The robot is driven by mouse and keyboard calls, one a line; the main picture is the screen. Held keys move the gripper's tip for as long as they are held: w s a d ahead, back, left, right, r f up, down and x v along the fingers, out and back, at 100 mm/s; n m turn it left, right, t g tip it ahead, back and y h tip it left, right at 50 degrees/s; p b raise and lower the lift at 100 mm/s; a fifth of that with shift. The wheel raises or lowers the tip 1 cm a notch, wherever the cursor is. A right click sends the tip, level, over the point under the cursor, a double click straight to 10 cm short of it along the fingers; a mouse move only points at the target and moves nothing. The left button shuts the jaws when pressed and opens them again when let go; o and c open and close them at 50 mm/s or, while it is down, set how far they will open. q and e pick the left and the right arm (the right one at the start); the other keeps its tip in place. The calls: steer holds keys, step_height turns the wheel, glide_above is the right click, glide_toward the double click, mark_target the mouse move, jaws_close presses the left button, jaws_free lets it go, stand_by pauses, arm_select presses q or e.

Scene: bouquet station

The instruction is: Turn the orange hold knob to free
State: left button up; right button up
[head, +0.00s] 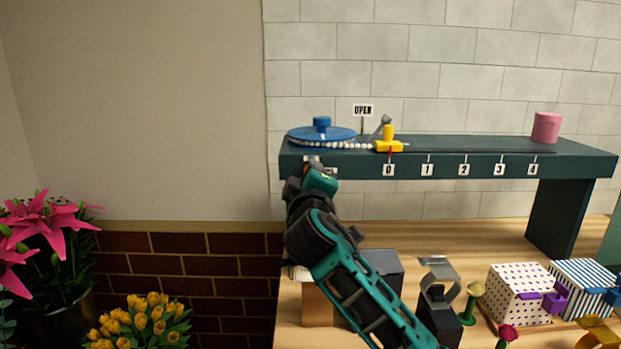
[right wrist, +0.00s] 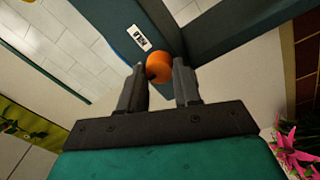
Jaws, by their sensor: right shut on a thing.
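The orange hold knob (right wrist: 159,67) shows in the right wrist view, on the dark teal bench (right wrist: 125,25) beside a small white label (right wrist: 139,37). The lettering on the label is too small and tilted to read surely. My right gripper (right wrist: 160,85) has one finger on each side of the knob and is shut on it. In the head view my right gripper (head: 313,176) is at the left front end of the raised bench (head: 450,160), and it mostly hides the knob there. My left gripper is in neither view.
A pink cylinder (head: 546,127) is at right. Below are patterned boxes (head: 519,294) and a grey holder (head: 439,290). Flowers (head: 140,322) stand left.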

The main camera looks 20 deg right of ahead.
steer(key=o, duration=1.1)
steer(key=shift+c, duration=0.2)
steer(key=b+v, duration=0.1)
steer(key=v, duration=1.2)
steer(key=shift+f, duration=0.1)
